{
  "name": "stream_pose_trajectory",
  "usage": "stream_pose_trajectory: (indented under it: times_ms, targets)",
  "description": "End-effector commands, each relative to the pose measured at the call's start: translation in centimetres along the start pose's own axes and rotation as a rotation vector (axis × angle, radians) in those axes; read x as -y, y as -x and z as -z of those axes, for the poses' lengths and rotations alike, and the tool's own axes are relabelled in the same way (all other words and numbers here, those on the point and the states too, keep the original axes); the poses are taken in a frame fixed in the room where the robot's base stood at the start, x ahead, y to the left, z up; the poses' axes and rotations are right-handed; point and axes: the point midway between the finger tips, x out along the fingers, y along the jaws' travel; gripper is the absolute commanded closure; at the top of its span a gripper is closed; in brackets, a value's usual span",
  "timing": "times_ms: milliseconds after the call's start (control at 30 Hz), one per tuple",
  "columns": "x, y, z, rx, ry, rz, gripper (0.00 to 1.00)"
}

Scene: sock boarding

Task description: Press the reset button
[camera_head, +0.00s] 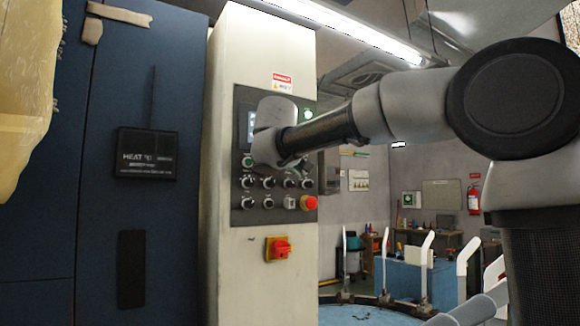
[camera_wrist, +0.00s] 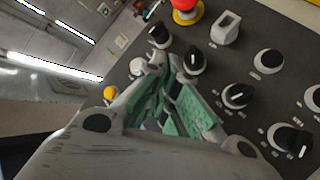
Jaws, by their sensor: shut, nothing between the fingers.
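The dark control panel (camera_head: 277,205) is on the front of a pale cabinet in the head view. My gripper (camera_head: 284,163) is at the panel's upper half and hides part of it. In the wrist view my gripper (camera_wrist: 172,68) is shut and empty, its green-padded fingers together, tips close to the panel. A white round button (camera_wrist: 139,66) lies just left of the tips, and a black selector knob (camera_wrist: 195,60) just right. I cannot tell from the labels which control is the reset button, nor whether the tips touch anything.
A red emergency stop (camera_head: 309,203) is at the panel's lower right; it also shows in the wrist view (camera_wrist: 184,4). A red-and-yellow switch (camera_head: 279,248) sits below the panel. A dark blue cabinet (camera_head: 145,230) stands left; a blue round table (camera_head: 365,314) lies lower right.

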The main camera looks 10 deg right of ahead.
Motion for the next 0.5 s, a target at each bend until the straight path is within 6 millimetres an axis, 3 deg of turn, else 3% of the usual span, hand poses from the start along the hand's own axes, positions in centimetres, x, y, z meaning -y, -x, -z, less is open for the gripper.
stream_pose_trajectory:
  times_ms: [500]
  targets:
    - [0.37,-0.51,0.37,0.000,0.000,0.000,1.00]
